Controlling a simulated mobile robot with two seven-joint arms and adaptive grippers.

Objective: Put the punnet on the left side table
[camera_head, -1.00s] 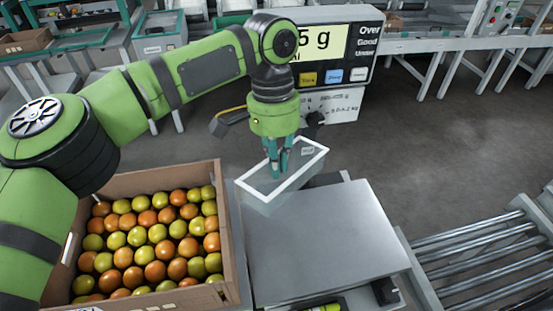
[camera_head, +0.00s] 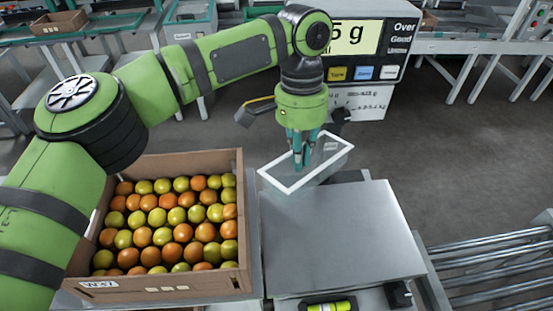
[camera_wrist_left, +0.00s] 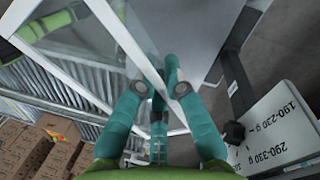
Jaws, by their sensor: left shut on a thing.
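The punnet (camera_head: 325,172) is a clear, empty-looking tray with a white rim. It appears over the back edge of the scale's metal plate (camera_head: 345,235); I cannot tell the gap beneath it. My left gripper (camera_head: 300,160) points down and is shut on the punnet's wall. In the left wrist view, the fingers (camera_wrist_left: 162,85) close around the clear wall, and the white rim (camera_wrist_left: 122,38) runs beside them. My right gripper is in no view. I cannot tell which surface is the left side table.
A cardboard crate (camera_head: 243,215) of red and green tomatoes stands left of the scale plate. The weight display (camera_head: 360,38) stands behind the punnet. A roller conveyor (camera_head: 495,262) lies at right. Stacked cartons (camera_wrist_left: 50,145) show in the left wrist view. Open floor lies behind.

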